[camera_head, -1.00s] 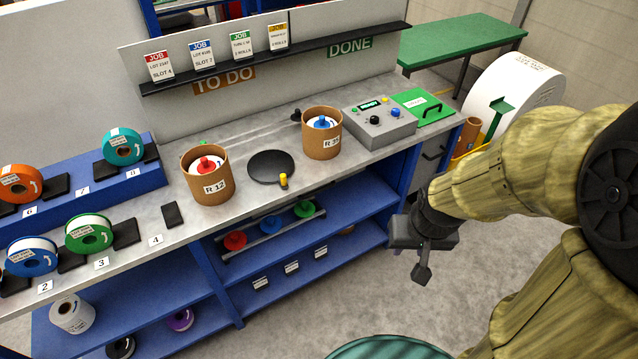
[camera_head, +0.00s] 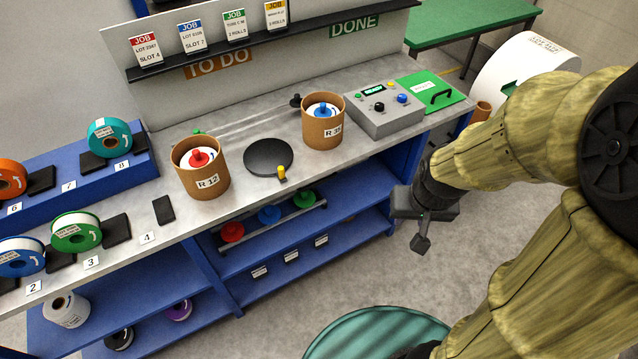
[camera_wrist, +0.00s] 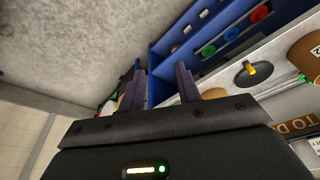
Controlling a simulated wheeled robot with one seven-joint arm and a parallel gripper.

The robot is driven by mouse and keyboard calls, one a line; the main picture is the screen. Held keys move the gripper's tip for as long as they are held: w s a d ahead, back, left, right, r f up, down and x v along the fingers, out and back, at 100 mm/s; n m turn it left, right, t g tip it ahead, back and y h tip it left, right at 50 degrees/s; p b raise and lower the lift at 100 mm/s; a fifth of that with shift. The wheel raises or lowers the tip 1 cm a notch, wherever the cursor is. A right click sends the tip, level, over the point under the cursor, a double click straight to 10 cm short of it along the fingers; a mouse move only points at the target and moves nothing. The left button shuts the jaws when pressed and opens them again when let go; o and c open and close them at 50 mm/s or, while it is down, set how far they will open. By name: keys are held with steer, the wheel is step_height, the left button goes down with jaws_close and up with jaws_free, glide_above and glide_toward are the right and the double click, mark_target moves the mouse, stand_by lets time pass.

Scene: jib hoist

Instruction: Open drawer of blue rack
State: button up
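The blue rack (camera_head: 408,160) is the blue frame with shelves under the grey worktop, and part of it also shows in the wrist view (camera_wrist: 160,68). A drawer front at its right end is mostly hidden behind my arm, so I cannot tell its state. My gripper (camera_head: 412,228) hangs in the air to the right of the rack, apart from it. In the wrist view my gripper (camera_wrist: 161,85) has its two fingers spread with nothing held between them. The rack's end lies beyond the fingers.
On the worktop stand a grey control box (camera_head: 383,115), a green panel with a black handle (camera_head: 430,92) and two brown tubs. A large white roll (camera_head: 520,75) and a green table (camera_head: 470,28) are at the back right. Grey floor (camera_head: 365,265) is open before the rack.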

mark_target(319, 183)
steer(key=w+a+f+m+t+y+b, duration=0.3)
steer(key=w+f+b, duration=0.4)
steer(key=f+b, duration=0.3)
steer(key=w+a+f+m+t+y+b, duration=0.3)
steer(key=w+f+b, duration=0.5)
steer(key=f+b, duration=0.3)
steer(key=w+a+f+m+t+y+b, duration=0.2)
steer(key=w+a+f+m+t+b, duration=0.2)
steer(key=w+f+b, duration=0.4)
step_height(319, 183, down, 5)
steer(key=shift+a+r+m+y+b, duration=0.15)
steer(key=shift+a+m+y+b, duration=0.4)
steer(key=shift+b, duration=0.65)
steer(key=shift+w+a, duration=0.1)
steer(key=shift+a, duration=0.1)
steer(key=b+x, duration=0.1)
steer(key=x, duration=1.6)
steer(key=shift+w+d, duration=0.15)
steer(key=shift+w, duration=0.05)
